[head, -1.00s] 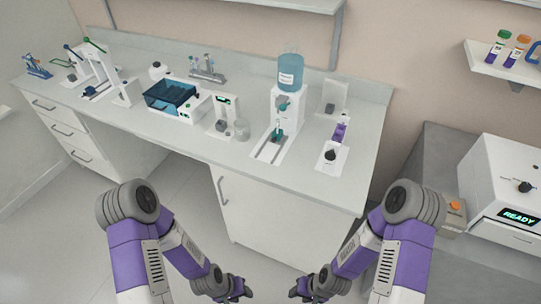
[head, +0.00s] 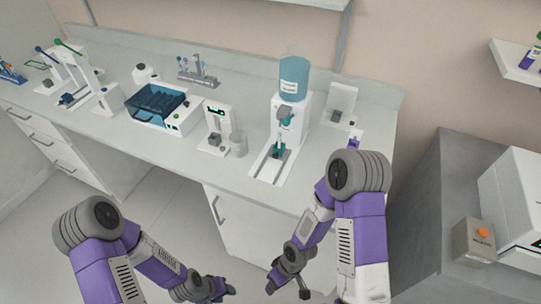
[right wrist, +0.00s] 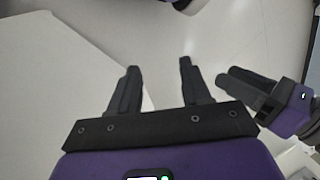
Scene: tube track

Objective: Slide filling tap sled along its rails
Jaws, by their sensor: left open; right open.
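The filling station has a blue bottle (head: 293,78) on a white stand, with a grey and teal tap (head: 285,114) below it. A white sled base with rails (head: 266,169) runs forward from the stand, and a small teal-topped piece (head: 279,150) sits at its back end under the tap. My left gripper (head: 226,289) is low in front of the counter, open and empty. My right gripper (head: 289,283) is also below the counter front, apart from the sled; in the right wrist view (right wrist: 157,85) its fingers are spread with nothing between them.
A clear beaker (head: 238,144) and a small white device (head: 216,128) stand left of the station. A blue-lidded box (head: 157,103) is farther left. The counter front (head: 225,172) is clear.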

